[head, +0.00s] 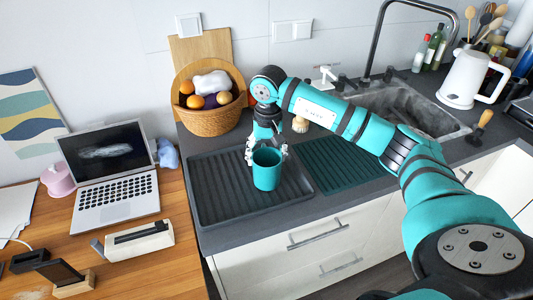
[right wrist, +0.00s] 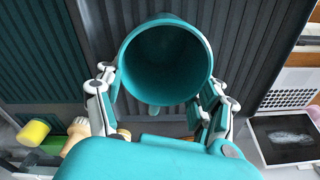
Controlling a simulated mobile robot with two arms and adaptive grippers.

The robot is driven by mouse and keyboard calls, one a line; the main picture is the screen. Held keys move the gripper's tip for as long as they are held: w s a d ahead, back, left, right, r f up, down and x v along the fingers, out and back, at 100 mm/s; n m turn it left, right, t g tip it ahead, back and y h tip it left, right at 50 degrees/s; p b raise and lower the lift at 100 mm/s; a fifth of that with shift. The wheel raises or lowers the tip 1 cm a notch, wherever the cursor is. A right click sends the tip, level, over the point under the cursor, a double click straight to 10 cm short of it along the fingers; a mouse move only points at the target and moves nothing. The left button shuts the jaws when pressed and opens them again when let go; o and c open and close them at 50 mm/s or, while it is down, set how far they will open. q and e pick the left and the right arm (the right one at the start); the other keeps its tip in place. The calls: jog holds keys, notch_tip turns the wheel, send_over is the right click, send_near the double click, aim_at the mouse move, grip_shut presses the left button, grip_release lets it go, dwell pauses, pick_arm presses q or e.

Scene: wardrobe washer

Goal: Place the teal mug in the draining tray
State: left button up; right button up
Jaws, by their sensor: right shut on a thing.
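The teal mug (head: 267,172) is upright over the dark ribbed draining tray (head: 217,213) on the counter. It also shows in the right wrist view (right wrist: 165,62), with its open mouth facing the camera. My right gripper (head: 266,155) is shut on the mug, with a finger on each side of it. In the right wrist view the fingers (right wrist: 163,100) flank the mug. I cannot tell whether the mug's base touches the tray. The draining tray's ribs show behind the mug in the right wrist view (right wrist: 235,40). My left gripper is not in view.
A wicker basket (head: 213,122) of fruit stands behind the tray. A teal ribbed mat (head: 340,165) lies right of it, before the sink (head: 400,105) and tap. A laptop (head: 118,200) is on the wooden desk at left. The tray's left part is bare.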

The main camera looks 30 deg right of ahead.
jog(key=shift+f+b, duration=0.3)
jog(key=shift+f, duration=0.05)
dwell(0.4)
jog(key=o, duration=1.7)
jog(key=shift+r, duration=0.1)
jog(key=shift+o, duration=0.2)
notch_tip(320, 180, up, 12)
jog(key=shift+s, duration=0.35)
